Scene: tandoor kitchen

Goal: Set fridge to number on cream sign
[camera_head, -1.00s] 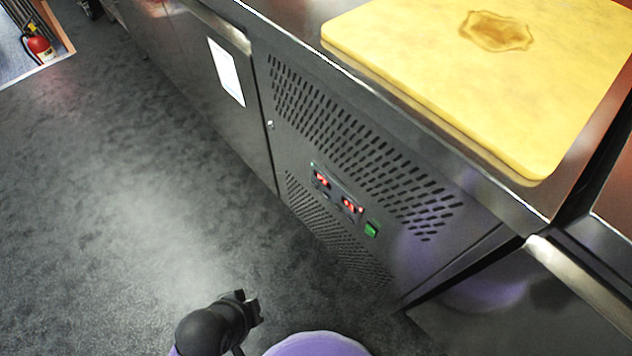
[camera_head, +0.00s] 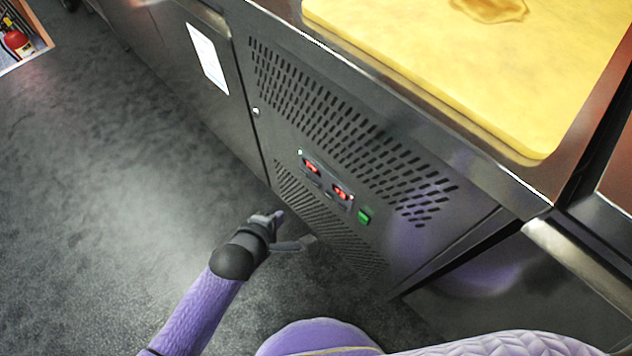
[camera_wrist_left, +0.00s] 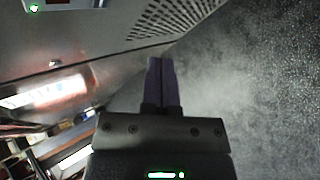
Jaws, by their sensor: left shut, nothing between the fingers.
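The fridge (camera_head: 305,95) is a steel under-counter unit with a perforated panel. Its control panel (camera_head: 326,180) has two red lit displays, too small to read, and a green switch (camera_head: 364,215) at its right. A white paper sheet (camera_head: 207,58) is on the door to the left; I cannot make out its text, and no cream sign is clear. My left gripper (camera_head: 278,218) is below and left of the control panel, apart from it. In the left wrist view its fingers (camera_wrist_left: 160,80) are shut together with nothing between them. My right gripper is not in view.
A yellow cutting board (camera_head: 480,70) with a brown stain lies on the steel counter above the fridge. The grey floor (camera_head: 110,180) at the left is clear. A red fire extinguisher (camera_head: 18,42) stands at the far upper left.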

